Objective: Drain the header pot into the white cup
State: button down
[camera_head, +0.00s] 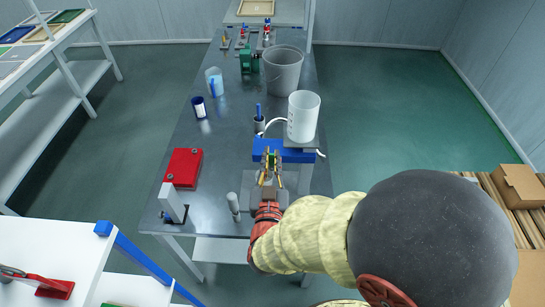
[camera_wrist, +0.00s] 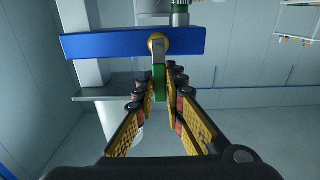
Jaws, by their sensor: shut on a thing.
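The white header pot (camera_head: 303,112) stands upright on a grey raised plate behind a blue bar (camera_head: 300,155). In the wrist view, part of a white vessel, seemingly this pot, shows behind the left finger. The bar crosses the wrist view (camera_wrist: 100,45) with a brass round fitting (camera_wrist: 158,42) and a lever with a green grip (camera_wrist: 159,82). My gripper (camera_head: 271,158) is shut on the green grip, one finger on each side. A pale cup with a blue part (camera_head: 213,80) stands at the table's left; I cannot tell if it is the white cup.
A grey bucket (camera_head: 283,70), a dark blue and white canister (camera_head: 199,107) and a holder with a blue item (camera_head: 259,121) stand on the steel table (camera_head: 228,145). A red box (camera_head: 184,167) lies front left. A white hose runs near the pot.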

jog(key=shift+f, duration=0.1)
jog(key=c, duration=1.8)
grip_release()
jog(key=shift+c, duration=0.2)
jog(key=shift+s, duration=0.1)
jog(key=s, duration=1.2)
jog(key=shift+a, duration=0.2)
jog(key=shift+w, duration=0.1)
